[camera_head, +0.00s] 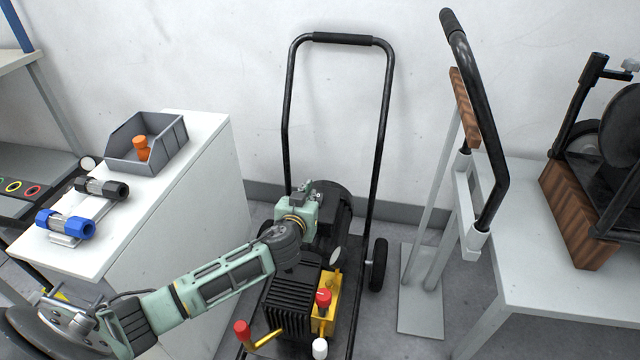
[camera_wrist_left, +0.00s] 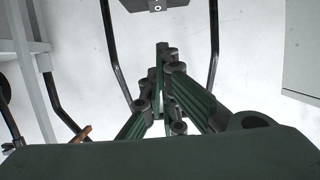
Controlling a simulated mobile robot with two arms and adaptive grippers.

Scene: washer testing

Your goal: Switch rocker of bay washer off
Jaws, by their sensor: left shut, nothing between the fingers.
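The bay washer (camera_head: 290,308) is a black machine on a wheeled cart with a tall black handle frame (camera_head: 288,110). Its dark motor (camera_head: 343,205) sits behind the ribbed block. My left gripper (camera_head: 316,187) is over the washer near the motor, with its fingers shut and empty. In the left wrist view the shut fingertips (camera_wrist_left: 161,50) point towards a dark box (camera_wrist_left: 152,4), with a visible gap between. The box carries a small pale part, too small to identify as the rocker. In the head view my gripper and wrist hide part of the washer, and the rocker cannot be made out.
A white cabinet (camera_head: 190,215) at left holds a grey bin (camera_head: 173,136) with an orange part (camera_head: 141,148) and blue-and-black fittings (camera_head: 66,225). A grey stand (camera_head: 420,300) and a table (camera_head: 560,285) are at right.

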